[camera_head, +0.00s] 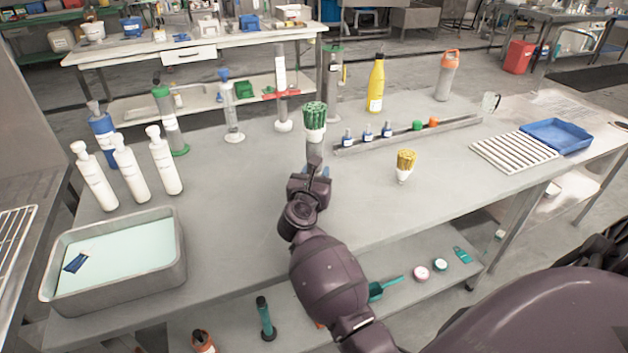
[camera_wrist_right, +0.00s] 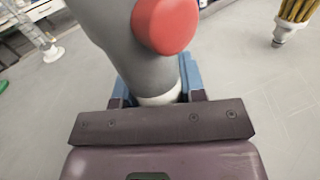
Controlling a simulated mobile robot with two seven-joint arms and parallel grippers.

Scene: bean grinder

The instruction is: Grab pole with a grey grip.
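A grey pole (camera_head: 314,147) with a white collar and green bristles on top stands upright on the table. It shows close up in the right wrist view as a thick grey grip (camera_wrist_right: 110,25) with a round red part (camera_wrist_right: 165,22) and a white lower end (camera_wrist_right: 160,96). My right gripper (camera_head: 318,172) is at the pole's lower part, and its blue-padded fingers (camera_wrist_right: 158,88) stand apart on both sides of it. A small gap shows by the left pad; contact on the right is unclear. The gripper hides the pole's foot in the head view. My left gripper is out of view.
A yellow brush (camera_head: 404,168) stands to the right, with a rack of small bottles (camera_head: 400,137) behind it. White bottles (camera_head: 130,168) and a liquid-filled tray (camera_head: 170,265) are at left. The table's front middle is clear.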

